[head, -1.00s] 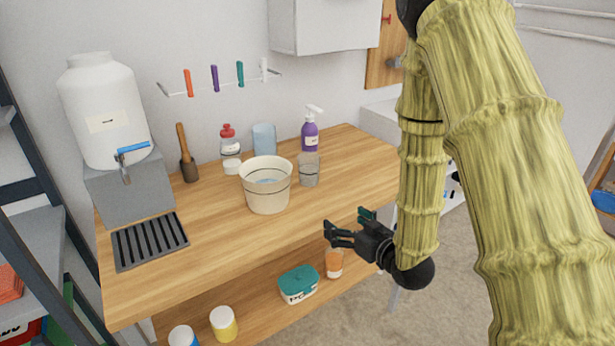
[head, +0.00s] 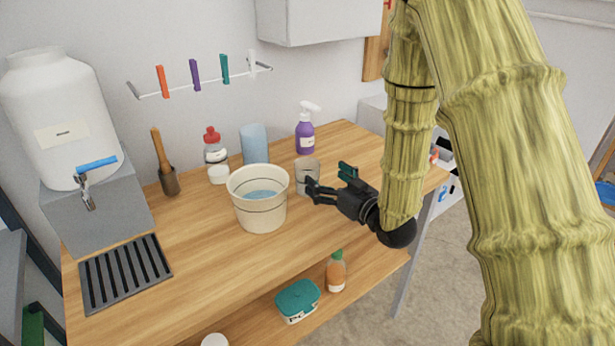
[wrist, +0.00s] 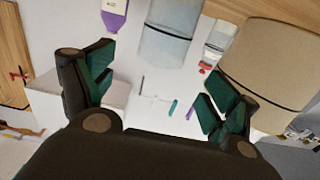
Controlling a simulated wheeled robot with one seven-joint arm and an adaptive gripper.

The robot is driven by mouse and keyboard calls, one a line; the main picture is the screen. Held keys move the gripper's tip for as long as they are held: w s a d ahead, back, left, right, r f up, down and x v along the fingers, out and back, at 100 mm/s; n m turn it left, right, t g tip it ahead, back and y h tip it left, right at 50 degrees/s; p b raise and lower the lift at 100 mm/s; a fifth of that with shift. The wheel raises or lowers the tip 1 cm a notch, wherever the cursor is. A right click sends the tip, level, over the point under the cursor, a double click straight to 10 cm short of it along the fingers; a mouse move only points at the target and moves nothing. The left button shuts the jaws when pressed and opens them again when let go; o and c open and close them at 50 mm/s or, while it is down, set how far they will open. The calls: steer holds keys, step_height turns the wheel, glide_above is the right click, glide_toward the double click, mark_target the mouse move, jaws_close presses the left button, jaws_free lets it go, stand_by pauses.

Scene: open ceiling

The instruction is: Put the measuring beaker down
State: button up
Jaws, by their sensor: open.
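The measuring beaker (head: 307,175), a clear grey cylinder, stands upright on the wooden counter (head: 210,270), just right of a cream bucket (head: 260,212). My gripper (head: 328,180) is open and empty, just to the right of the beaker and in front of it, its fingers pointing toward it. In the wrist view the beaker (wrist: 165,45) shows upside down beyond the gap between my open fingers (wrist: 155,90). The cream bucket (wrist: 270,65) is beyond the right finger there. Whether a finger touches the beaker I cannot tell.
A purple spray bottle (head: 306,135) and a blue cylinder (head: 254,143) stand behind the beaker. A red-capped bottle (head: 214,148), a wooden-handled tool (head: 165,165), a drip grate (head: 125,272) and a white water tank (head: 60,120) are left.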

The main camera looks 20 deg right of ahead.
mark_target(315, 170)
steer(key=x, duration=0.3)
steer(key=shift+w+a+f, duration=0.1)
steer(key=shift+f, duration=0.05)
steer(key=shift+w+a+r+p, duration=0.15)
steer(key=shift+w+r+p, duration=0.05)
steer(key=shift+w+p, duration=0.1)
steer(key=shift+p+x, duration=0.45)
steer(key=shift+x, duration=1.8)
steer(key=shift+c, duration=0.3)
steer(key=c, duration=1)
